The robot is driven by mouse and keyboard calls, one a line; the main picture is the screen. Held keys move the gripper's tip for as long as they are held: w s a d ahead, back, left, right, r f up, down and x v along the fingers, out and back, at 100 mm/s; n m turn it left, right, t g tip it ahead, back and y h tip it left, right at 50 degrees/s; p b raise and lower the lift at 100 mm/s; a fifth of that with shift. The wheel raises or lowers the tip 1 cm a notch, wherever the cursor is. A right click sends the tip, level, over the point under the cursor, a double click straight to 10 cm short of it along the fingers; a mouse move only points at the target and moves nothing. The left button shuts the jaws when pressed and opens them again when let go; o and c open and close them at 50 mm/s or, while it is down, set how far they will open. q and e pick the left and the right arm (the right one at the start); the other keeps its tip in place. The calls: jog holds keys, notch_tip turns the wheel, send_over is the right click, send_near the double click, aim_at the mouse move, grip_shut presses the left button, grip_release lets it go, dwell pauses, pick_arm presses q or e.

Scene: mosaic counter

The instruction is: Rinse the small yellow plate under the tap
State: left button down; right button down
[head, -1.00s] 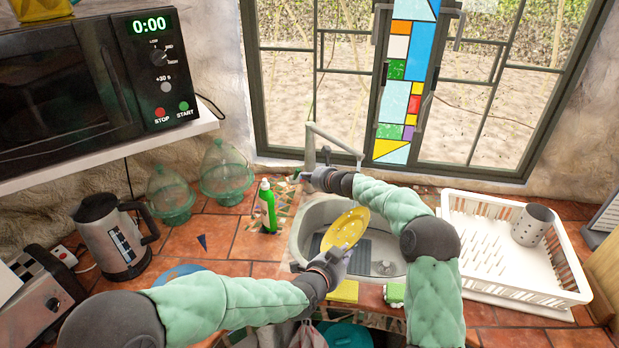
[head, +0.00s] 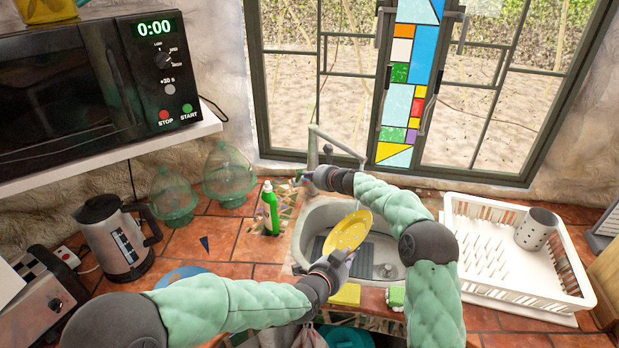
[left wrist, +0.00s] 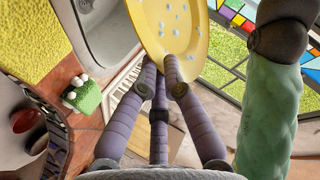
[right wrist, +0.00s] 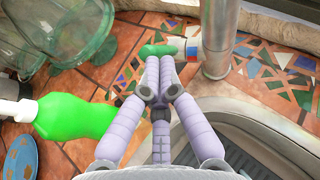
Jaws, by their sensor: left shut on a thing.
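The small yellow plate (head: 348,231) is held tilted over the sink (head: 307,235), with pale spots on its face. My left gripper (head: 340,258) is shut on its near rim. The left wrist view shows the fingers on the plate (left wrist: 205,40). The grey tap (head: 313,152) stands behind the sink, its spout reaching right, behind my right arm. No water shows. My right gripper (head: 306,177) is beside the tap's base. In the right wrist view its fingers are together at a small green part (right wrist: 158,49) by the tap (right wrist: 217,40); a firm hold cannot be made out.
A green soap bottle (head: 270,207) stands left of the sink. A yellow sponge (head: 346,294) and a green one (head: 396,297) lie at its front edge. A white dish rack (head: 480,291) is on the right. A kettle (head: 110,240) and glass domes (head: 228,170) stand left.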

jog(key=w+a+r, duration=0.1)
jog(key=w+r, duration=0.2)
jog(key=w, duration=0.3)
jog(key=shift+a+r, duration=0.15)
jog(key=shift+a, duration=0.15)
dwell(0.3)
jog(key=shift+w, duration=0.1)
jog(key=shift+d+r, duration=0.1)
jog(key=shift+r, duration=0.05)
dwell(0.6)
jog(key=v, duration=1.2)
dwell(0.4)
